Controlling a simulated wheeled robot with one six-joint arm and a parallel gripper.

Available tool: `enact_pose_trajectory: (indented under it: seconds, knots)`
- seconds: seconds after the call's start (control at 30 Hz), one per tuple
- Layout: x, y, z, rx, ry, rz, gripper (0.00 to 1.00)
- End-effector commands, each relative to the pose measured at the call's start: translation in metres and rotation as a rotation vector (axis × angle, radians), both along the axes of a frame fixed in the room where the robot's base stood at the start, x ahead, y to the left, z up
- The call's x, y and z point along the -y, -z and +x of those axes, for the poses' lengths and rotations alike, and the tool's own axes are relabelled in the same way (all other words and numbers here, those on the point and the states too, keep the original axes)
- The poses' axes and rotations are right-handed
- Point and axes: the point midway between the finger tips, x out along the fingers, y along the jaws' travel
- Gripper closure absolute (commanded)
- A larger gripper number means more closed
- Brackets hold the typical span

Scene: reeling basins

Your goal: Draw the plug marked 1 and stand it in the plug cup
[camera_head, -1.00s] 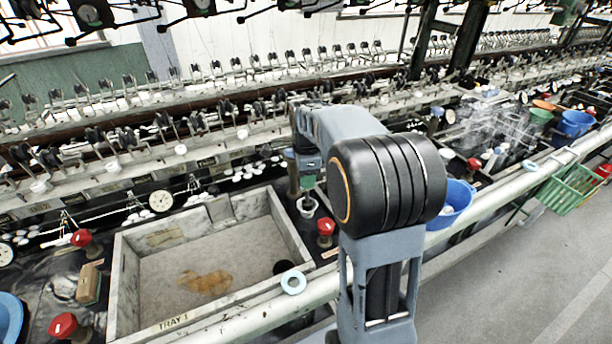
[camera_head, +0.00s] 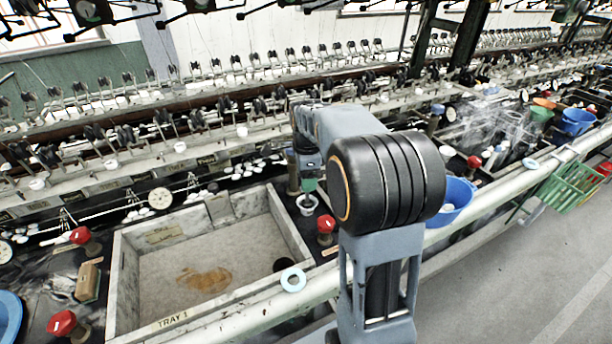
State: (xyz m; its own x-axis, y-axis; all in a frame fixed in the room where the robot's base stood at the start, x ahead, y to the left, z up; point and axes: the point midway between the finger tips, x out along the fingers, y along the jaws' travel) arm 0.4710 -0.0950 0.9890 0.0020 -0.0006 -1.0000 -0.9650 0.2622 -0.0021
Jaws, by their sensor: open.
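The plug cup (camera_head: 307,208) is a small white cup on the dark ledge just right of the tray marked TRAY 1 (camera_head: 147,334). My gripper (camera_head: 308,188) is directly above the cup's mouth, pointing down, and is open. A dark patch shows inside the cup under the fingers; I cannot tell whether it is a plug. No number 1 on a plug is readable.
Red knobs (camera_head: 326,226) stand close right of the cup and left of the tray (camera_head: 63,322). A pale blue ring (camera_head: 293,279) lies on the front rail. A blue bucket (camera_head: 456,196) stands right, behind my arm. Reeling machinery fills the back.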

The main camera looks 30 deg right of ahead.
Motion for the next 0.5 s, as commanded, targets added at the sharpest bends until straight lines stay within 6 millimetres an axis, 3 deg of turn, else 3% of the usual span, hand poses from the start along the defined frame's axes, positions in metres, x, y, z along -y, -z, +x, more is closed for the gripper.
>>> enact_pose_trajectory:
  seconds: [0.23,0.5]
  knots:
    - [0.000,-0.012,0.000,0.001,0.000,0.000,0.36]
    - [0.000,-0.066,0.001,0.004,0.000,-0.001,0.36]
